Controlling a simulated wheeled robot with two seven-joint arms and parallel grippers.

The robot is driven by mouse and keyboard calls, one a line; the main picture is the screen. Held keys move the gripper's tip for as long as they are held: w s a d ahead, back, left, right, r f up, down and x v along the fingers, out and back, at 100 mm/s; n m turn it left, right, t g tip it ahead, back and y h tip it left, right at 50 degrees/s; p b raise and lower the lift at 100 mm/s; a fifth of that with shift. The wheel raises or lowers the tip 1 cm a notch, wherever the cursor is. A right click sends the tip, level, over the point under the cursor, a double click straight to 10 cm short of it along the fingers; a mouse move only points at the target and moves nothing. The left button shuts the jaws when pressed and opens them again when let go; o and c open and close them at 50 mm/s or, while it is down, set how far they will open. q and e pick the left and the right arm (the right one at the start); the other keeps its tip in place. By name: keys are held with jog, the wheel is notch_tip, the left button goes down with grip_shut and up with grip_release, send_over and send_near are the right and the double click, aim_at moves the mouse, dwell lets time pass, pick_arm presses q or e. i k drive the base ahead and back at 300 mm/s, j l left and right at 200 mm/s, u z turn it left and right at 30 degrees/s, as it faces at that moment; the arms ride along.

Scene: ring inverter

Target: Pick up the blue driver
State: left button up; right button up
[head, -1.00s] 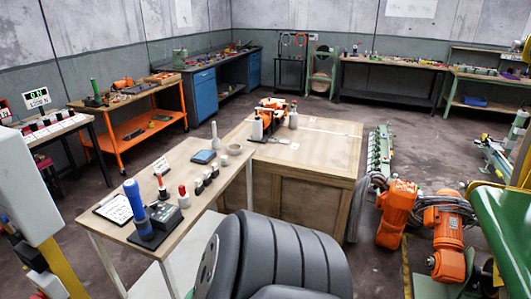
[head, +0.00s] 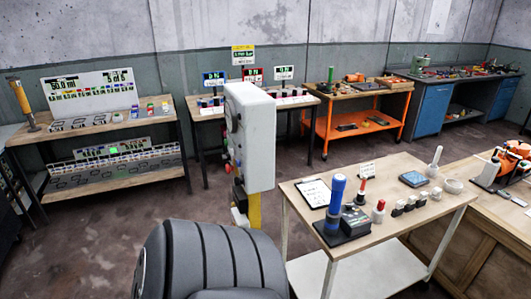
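The blue driver (head: 337,192) stands upright, blue handle up, on a dark base (head: 343,231) near the front left of a light wood table (head: 395,226). Its lower end meets a dark stand, and exactly how it is seated is too small to tell. Neither of my grippers is in view.
A grey control box (head: 250,138) on a yellow post stands left of the table. Floor is open farther left.

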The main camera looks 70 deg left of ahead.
aim_at(339, 184)
jog(key=u, duration=1.7)
jog(key=j+z, duration=0.1)
jog(key=j, duration=0.2)
jog(key=i+j+z, duration=0.1)
jog(key=i+j, duration=0.05)
jog(key=j, duration=0.1)
